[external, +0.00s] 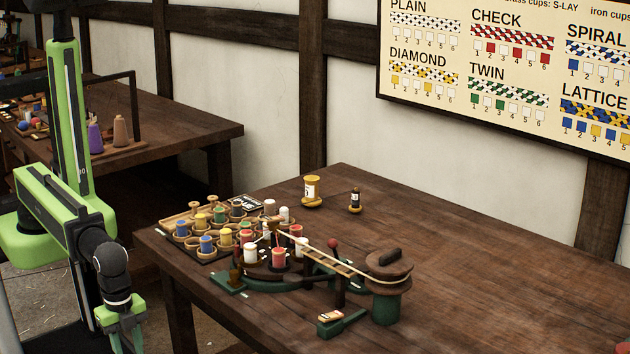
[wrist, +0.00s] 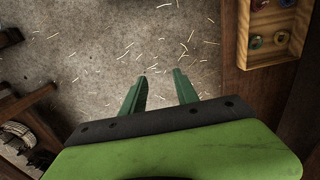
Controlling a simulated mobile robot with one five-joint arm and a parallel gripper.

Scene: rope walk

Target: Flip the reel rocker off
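The reel rocker looks to be the small orange-and-white switch (external: 330,316) on a low dark green base at the front edge of the table in the external view. It is too small to tell which way it is tipped. It stands beside the green-footed reel (external: 387,288) with its round wooden top. My gripper (external: 126,345) hangs low at the left, off the table and well apart from the switch. In the wrist view my gripper (wrist: 158,76) is open, with nothing between its fingers and the straw-strewn floor below. The switch is not in the wrist view.
A green braiding machine with several bobbins (external: 279,258) stands left of the reel. A wooden bobbin rack (external: 188,217) sits at the table's left corner, and a wooden tray (wrist: 268,56) shows in the wrist view. The table's right side (external: 500,290) is largely clear.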

